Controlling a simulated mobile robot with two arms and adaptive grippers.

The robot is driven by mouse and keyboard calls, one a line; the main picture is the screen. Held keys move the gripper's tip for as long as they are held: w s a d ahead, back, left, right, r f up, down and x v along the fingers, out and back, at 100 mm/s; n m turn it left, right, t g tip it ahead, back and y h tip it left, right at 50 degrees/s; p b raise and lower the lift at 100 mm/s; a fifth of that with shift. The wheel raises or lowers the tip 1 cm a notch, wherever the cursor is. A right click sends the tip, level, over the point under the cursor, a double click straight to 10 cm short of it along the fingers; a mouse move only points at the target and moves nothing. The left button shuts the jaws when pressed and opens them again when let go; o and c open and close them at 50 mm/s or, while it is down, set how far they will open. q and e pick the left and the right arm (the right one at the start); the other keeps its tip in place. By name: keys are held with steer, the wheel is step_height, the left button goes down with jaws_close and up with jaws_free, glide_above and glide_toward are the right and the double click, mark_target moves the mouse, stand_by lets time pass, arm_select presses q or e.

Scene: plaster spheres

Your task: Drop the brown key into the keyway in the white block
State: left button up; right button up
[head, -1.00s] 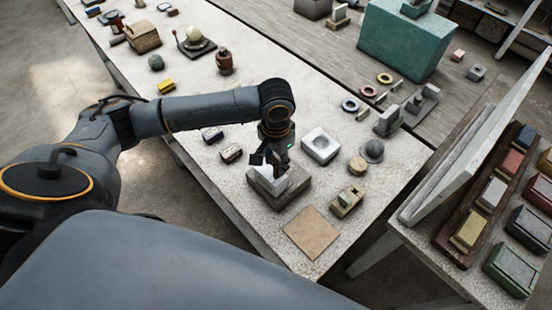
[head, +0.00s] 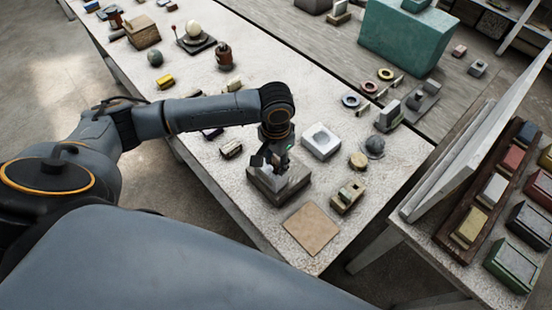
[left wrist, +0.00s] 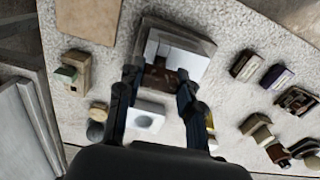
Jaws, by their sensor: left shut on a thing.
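The white block (left wrist: 178,60) sits on a dark grey base in the left wrist view. In the head view the block (head: 294,179) and its base (head: 280,196) are partly covered by my left gripper (head: 275,168). The gripper is right over the block. In the left wrist view its two fingers (left wrist: 158,88) are shut on the brown key (left wrist: 160,78), which lies across the near side of the white block. The key and the keyway overlap in this view, so I cannot tell how far the key is in. My right gripper is not in view.
A white block with a round hollow (head: 321,142) stands close behind the gripper. A tan square tile (head: 312,229) and a small wooden block (head: 348,196) are near the front edge. A grey ball (head: 374,147) and small blocks stand around.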

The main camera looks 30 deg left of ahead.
arm_select(q)
steer(key=shift+f, duration=0.8)
steer(key=o, duration=0.9)
steer(key=shift+r, duration=0.1)
steer(key=shift+r+p, duration=0.4)
steer(key=shift+r, duration=1.55)
